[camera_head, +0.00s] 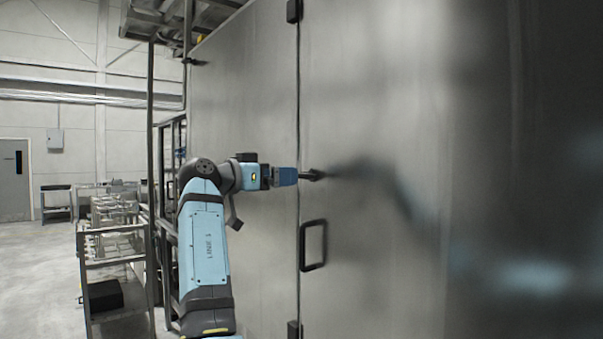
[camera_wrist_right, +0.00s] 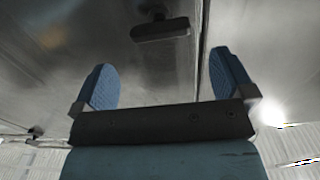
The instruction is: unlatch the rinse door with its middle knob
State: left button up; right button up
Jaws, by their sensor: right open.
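The rinse door (camera_head: 400,110) is a tall grey metal panel, its left edge along a dark vertical seam. The middle knob (camera_head: 314,175) is a small dark piece just right of the seam. In the right wrist view the knob (camera_wrist_right: 160,31) is a dark bar on a short stem. My right gripper (camera_head: 293,177) points at the knob from the left in the head view. In the right wrist view its blue fingers (camera_wrist_right: 160,62) are open and empty, with the knob ahead of the gap. I cannot tell the exact distance. My left gripper is not in view.
A dark pull handle (camera_head: 313,245) sits on the door below the knob. Dark fittings sit on the seam above (camera_head: 294,11) and below (camera_head: 293,329). A metal rack (camera_head: 112,262) stands left of the washer. Open floor (camera_head: 40,275) lies farther left.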

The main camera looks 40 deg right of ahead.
aim_at(305, 176)
jog(key=d, duration=0.7)
jog(key=shift+w+d+p, duration=0.3)
jog(key=shift+d+p, duration=0.05)
jog(key=shift+p, duration=0.05)
jog(key=c, duration=0.9)
